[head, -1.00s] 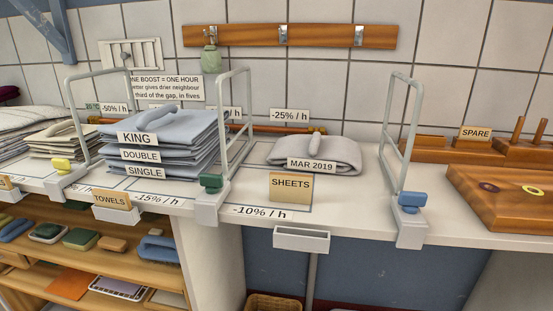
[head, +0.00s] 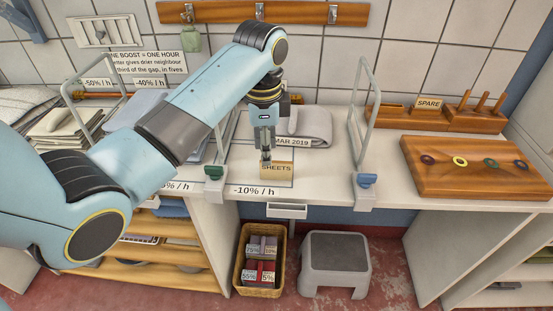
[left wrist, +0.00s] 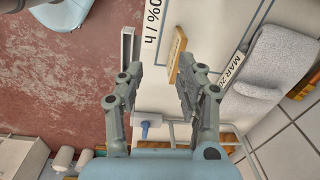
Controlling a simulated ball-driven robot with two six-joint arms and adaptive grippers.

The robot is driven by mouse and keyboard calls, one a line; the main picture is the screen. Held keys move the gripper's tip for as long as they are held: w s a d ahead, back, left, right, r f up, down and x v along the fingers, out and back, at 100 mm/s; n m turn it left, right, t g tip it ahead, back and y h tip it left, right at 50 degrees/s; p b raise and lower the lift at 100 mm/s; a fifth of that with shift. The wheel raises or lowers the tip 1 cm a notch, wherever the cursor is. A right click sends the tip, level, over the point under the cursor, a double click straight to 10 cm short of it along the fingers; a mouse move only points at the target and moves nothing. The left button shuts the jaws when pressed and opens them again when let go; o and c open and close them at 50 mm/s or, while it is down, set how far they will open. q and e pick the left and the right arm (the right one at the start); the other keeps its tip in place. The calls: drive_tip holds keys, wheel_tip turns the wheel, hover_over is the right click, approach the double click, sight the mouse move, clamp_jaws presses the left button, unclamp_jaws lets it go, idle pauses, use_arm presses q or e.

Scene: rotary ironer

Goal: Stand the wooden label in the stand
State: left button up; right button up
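The wooden label marked SHEETS (head: 277,172) stands on the white counter near its front edge. In the left wrist view the label (left wrist: 177,48) is seen nearly edge-on. The small white stand (head: 287,210), a slotted holder, is fixed to the counter's front edge just below the label; it also shows in the left wrist view (left wrist: 128,45). My left gripper (head: 266,158) comes down from above at the label's left top edge. Its fingers (left wrist: 160,76) are apart with nothing held between them; the label lies just beyond the right fingertip. My right gripper is not in view.
A folded grey towel (head: 307,126) lies behind the label. Wire dividers with a green clamp (head: 214,172) and a blue clamp (head: 365,180) flank this section. A wooden board (head: 470,170) lies right. Below are a basket (head: 240,262) and a grey step stool (head: 335,265).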

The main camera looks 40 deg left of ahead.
use_arm(q)
wheel_tip(320, 180, up, 2)
drive_tip(key=w+m, duration=0.1)
drive_tip(key=w, duration=0.2)
hover_over(276, 162)
wheel_tip(276, 162, down, 4)
drive_tip(key=f, duration=0.1)
drive_tip(key=shift+m+g, duration=0.3)
wheel_tip(276, 162, down, 5)
drive_tip(key=shift+f+p, duration=0.15)
drive_tip(key=shift+p, duration=0.2)
clamp_jaws()
